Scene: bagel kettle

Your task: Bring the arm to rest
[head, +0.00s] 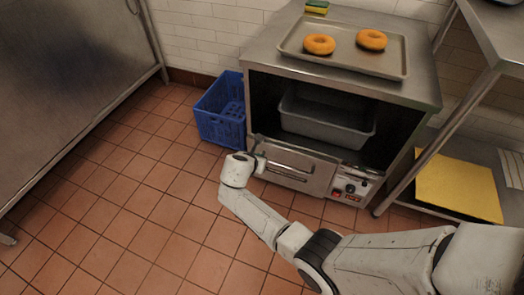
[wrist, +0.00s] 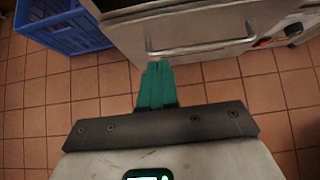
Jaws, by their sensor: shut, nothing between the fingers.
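My gripper (wrist: 158,68) shows in the wrist view with its green fingers closed together and nothing between them. Its tips appear near the bar handle (wrist: 200,48) of the oven door; I cannot tell whether they touch it. In the head view my arm reaches from the lower right toward the steel cabinet's lower oven front (head: 300,168), and the fingers are hidden or too small to make out there.
Two bagels (head: 319,44) (head: 371,40) lie on a tray (head: 290,47) on the cabinet. A grey bin (head: 325,122) sits in the open bay. A blue crate (head: 213,112) stands on the floor left of the cabinet. A steel table stands right. Tiled floor at left is clear.

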